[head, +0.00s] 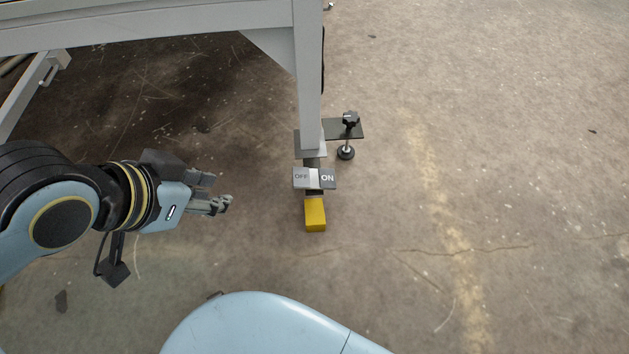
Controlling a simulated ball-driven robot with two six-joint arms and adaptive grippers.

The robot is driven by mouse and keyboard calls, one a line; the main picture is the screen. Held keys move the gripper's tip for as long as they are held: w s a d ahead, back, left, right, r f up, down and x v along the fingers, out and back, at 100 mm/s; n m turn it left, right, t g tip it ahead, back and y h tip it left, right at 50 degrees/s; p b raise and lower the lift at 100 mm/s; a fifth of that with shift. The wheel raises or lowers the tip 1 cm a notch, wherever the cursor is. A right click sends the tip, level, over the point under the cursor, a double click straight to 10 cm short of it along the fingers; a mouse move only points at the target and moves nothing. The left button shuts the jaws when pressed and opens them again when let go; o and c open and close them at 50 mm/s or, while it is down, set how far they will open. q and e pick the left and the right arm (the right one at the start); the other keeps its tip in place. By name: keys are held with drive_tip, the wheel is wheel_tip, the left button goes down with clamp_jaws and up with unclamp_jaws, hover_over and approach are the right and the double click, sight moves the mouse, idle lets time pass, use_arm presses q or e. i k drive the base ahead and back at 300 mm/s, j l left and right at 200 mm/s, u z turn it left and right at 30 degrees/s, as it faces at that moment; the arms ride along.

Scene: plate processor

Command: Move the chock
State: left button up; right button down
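A yellow block (315,215), which looks like the chock, lies on the floor at the foot of a grey frame leg. It adjoins a grey plate (314,178) marked OFF on its left and ON on its right. My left gripper (221,193) is to the left of the block, apart from it and pointing right. Its fingers look spread with nothing between them. My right gripper is not in view.
The grey frame leg (309,90) stands just behind the marked plate. A dark bracket with a black knob (350,119) and a levelling foot (346,153) juts out right of the leg. The concrete floor (520,200) on the right is clear.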

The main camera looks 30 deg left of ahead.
sight(316, 218)
drive_tip(key=u, duration=0.45)
drive_tip(key=i+l+u, duration=0.1)
drive_tip(key=u, duration=0.4)
drive_tip(key=l+u, duration=0.15)
drive_tip(key=u, duration=0.3)
drive_tip(key=l+u, duration=0.1)
drive_tip(key=u, duration=0.35)
drive_tip(key=l+u, duration=0.35)
drive_tip(key=l, duration=0.2)
drive_tip(key=l+u, duration=0.35)
drive_tip(key=l, duration=0.2)
drive_tip(key=k+l+u, duration=0.15)
drive_tip(key=l+u, duration=0.2)
drive_tip(key=l, duration=0.15)
drive_tip(key=k+l, duration=0.1)
drive_tip(key=l, duration=0.25)
drive_tip(key=k+l, duration=0.1)
drive_tip(key=l, duration=0.25)
drive_tip(key=k+l+u, duration=0.1)
drive_tip(key=l, duration=0.3)
